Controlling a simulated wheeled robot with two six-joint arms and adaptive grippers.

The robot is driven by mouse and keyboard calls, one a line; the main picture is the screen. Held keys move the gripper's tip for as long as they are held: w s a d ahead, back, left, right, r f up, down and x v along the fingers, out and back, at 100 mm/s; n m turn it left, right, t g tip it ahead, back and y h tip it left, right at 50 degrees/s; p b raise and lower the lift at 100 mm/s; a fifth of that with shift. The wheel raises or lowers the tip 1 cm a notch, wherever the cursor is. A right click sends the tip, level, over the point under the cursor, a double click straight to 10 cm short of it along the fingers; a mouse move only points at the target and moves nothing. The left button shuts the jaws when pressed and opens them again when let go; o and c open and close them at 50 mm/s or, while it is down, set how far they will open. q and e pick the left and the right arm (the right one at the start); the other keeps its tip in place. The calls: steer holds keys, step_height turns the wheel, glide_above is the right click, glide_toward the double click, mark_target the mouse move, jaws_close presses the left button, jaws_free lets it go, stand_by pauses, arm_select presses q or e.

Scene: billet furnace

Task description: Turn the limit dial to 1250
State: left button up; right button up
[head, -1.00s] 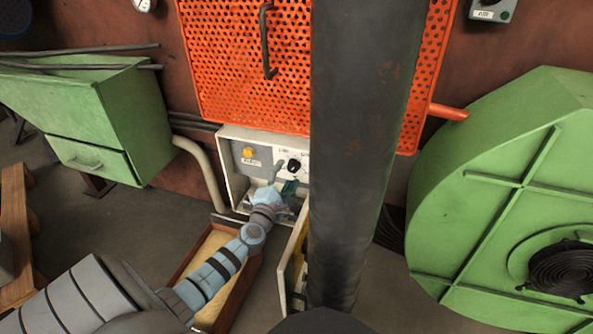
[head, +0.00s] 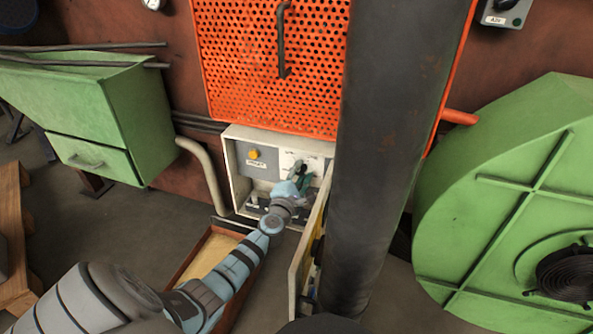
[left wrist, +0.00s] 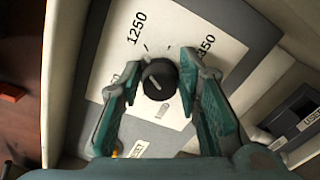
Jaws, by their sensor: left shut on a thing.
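The limit dial (left wrist: 158,78) is a round black knob with a white mark on a white plate. In the left wrist view, "1250" is printed above left of it and a label ending in "350" above right. The knob's white mark slants towards the upper left, short of clearly meeting a label. My left gripper (left wrist: 160,72) has its green fingers on either side of the knob, shut on it. In the head view, my left gripper (head: 303,176) covers much of the dial inside the open control box (head: 231,170). My right gripper is out of view.
A yellow button (head: 253,154) sits left of the dial. The box's open door (head: 298,265) and a dark vertical column (head: 385,150) stand close on the right. An orange perforated guard (head: 240,70) is above. A wooden tray (head: 185,265) lies below my arm.

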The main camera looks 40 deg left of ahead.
arm_select(q)
steer(key=shift+a+r+m+p, duration=0.15)
steer(key=shift+r+m+p, duration=0.15)
steer(key=shift+r+m, duration=0.2)
steer(key=shift+w, duration=0.1)
steer(key=shift+r, duration=0.1)
steer(key=o, duration=1.2)
steer(key=shift+c, duration=0.2)
steer(key=shift+o, duration=0.2)
steer(key=shift+m, duration=0.4)
steer(key=v, duration=1.2)
steer(key=shift+s+a, duration=0.25)
steer(key=shift+s, duration=0.2)
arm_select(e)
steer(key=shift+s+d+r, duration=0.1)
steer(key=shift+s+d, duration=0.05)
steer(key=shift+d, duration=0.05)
